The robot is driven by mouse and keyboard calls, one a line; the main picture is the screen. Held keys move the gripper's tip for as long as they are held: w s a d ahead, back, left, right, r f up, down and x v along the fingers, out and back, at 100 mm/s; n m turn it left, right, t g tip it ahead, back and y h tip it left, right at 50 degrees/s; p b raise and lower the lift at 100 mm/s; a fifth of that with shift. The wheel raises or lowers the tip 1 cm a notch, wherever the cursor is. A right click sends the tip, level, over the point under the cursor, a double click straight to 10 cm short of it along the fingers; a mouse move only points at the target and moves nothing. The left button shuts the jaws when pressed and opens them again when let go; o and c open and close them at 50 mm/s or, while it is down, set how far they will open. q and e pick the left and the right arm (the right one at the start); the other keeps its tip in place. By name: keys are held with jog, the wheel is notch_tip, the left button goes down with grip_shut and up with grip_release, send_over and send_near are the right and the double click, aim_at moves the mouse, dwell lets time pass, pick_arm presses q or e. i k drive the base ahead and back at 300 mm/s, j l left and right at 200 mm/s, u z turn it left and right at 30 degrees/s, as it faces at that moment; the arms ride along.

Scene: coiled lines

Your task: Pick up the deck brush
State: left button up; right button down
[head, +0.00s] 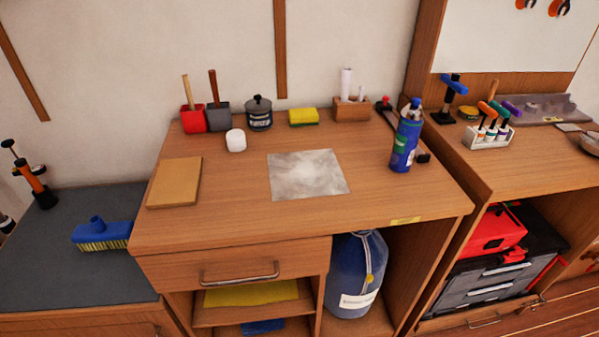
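The deck brush (102,235) has a blue block with a short round socket on top and pale yellow bristles facing down. It lies on the dark grey top of the low cabinet at the left. Its right end is close to the left side of the wooden desk, and I cannot tell whether they touch. No long handle shows on it. Neither of my grippers is in view.
The wooden desk (225,217) stands higher, right of the brush. A tan board (174,183) lies near its left edge. An orange and black pump (36,180) stands behind the brush. The grey cabinet top (50,270) is clear in front.

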aim_at(99, 233)
jog(key=j+z, duration=0.2)
jog(key=j, duration=0.4)
jog(key=k+j+z, duration=0.2)
jog(key=j, duration=0.35)
jog(key=j+z, duration=0.15)
jog(key=j, duration=0.45)
